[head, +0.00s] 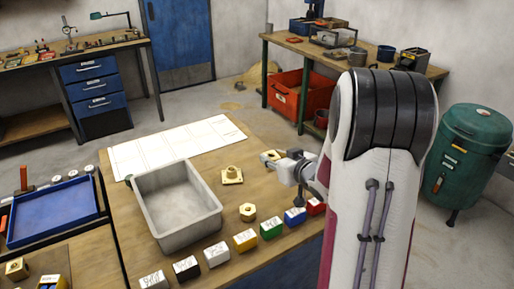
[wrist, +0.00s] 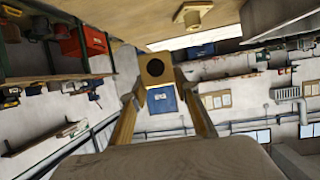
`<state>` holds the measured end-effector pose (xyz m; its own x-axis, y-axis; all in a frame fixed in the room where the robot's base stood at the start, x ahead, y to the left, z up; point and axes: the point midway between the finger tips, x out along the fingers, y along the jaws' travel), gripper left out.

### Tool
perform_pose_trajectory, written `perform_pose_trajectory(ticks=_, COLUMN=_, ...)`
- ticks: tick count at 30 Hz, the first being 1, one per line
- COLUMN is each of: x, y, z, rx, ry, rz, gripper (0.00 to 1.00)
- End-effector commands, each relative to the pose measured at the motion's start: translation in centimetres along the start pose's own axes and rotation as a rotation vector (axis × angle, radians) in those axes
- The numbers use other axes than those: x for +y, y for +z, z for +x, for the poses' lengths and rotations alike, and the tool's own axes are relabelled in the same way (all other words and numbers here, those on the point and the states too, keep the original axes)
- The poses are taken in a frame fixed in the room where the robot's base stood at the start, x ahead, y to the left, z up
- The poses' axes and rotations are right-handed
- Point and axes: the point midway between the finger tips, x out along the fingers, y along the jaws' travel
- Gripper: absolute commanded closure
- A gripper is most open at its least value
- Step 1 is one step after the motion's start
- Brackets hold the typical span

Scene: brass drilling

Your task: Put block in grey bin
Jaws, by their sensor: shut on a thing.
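My gripper (head: 279,160) is at the right part of the wooden table in the head view, just left of my white arm link. It is shut on a brass block (wrist: 155,68) with a round dark hole, seen between the fingertips in the wrist view. In the head view the block (head: 268,156) shows partly at the gripper's tip; whether it touches the table is unclear. The grey bin (head: 215,212) stands to the left of the gripper, with its open top up and its visible inside empty.
A flanged brass piece (head: 232,176) and a brass hex nut (head: 247,212) lie between bin and gripper. Several coloured labelled blocks, including a green one (head: 271,228), line the table's front edge. A white marked sheet (head: 150,150) lies behind the bin. A blue tray (head: 52,212) is far left.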

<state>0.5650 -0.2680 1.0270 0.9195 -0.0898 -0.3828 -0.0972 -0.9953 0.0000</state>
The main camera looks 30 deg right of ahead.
Motion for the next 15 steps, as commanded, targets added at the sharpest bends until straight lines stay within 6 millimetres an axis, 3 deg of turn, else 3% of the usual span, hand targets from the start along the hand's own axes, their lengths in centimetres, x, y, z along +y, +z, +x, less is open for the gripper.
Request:
perform_pose_trajectory(ticks=8, x=-0.1, y=-0.2, z=0.0, rx=0.005, ry=0.0, rz=-0.001, gripper=1.0)
perform_pose_trajectory(ticks=15, x=-1.3, y=-0.6, z=0.5, rx=0.01, ry=-0.006, rz=-0.004, gripper=1.0)
